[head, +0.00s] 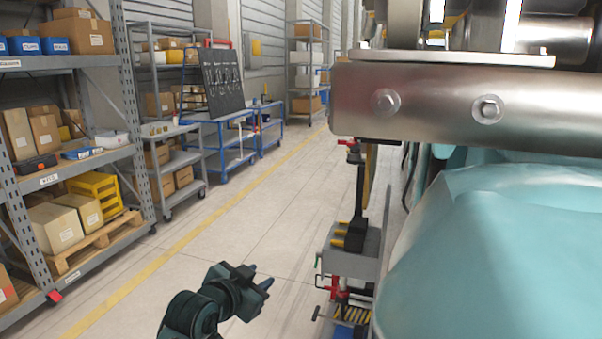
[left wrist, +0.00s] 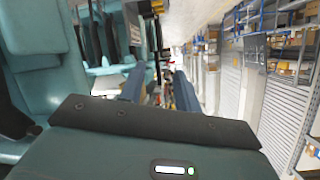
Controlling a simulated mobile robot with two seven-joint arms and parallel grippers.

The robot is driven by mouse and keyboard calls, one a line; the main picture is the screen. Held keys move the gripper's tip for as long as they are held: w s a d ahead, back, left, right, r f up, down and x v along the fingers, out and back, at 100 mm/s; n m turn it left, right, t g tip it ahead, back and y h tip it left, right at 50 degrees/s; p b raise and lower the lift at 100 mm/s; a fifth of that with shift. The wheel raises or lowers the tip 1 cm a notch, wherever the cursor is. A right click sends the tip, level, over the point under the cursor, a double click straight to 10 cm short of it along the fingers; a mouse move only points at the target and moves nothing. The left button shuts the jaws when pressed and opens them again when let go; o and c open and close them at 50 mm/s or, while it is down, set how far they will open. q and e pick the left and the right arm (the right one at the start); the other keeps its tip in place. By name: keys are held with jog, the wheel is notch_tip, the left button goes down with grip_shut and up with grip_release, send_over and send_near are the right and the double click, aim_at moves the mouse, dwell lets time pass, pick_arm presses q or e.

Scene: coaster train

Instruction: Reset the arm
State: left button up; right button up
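My left gripper (head: 262,281) is low in the middle of the head view, over the grey floor. Its dark teal arm comes in from the bottom edge. It touches nothing that I can see. In the left wrist view its two blue fingers (left wrist: 158,88) stand apart with a gap between them, and the gripper is empty. My right arm and gripper are not in view.
A big teal part (head: 490,240) under a metal beam (head: 440,105) fills the right side. A grey cart with tools (head: 352,262) stands beside it. Shelving with boxes (head: 75,160) lines the left. Blue workbenches (head: 215,140) stand further back. The aisle floor (head: 225,225) is clear.

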pick_arm(q)
jog(key=s+a+f+n+g, duration=0.1)
jog(key=s+a+f+n, duration=0.2)
jog(key=s+f, duration=1.05)
jog(key=s+a+f+n+y, duration=0.1)
jog(key=s+f, duration=0.4)
jog(key=s, duration=0.3)
jog(key=s+a+f+n+g+y, duration=0.1)
jog(key=s+f, duration=0.4)
jog(key=s, duration=0.4)
jog(key=shift+a+n, duration=0.3)
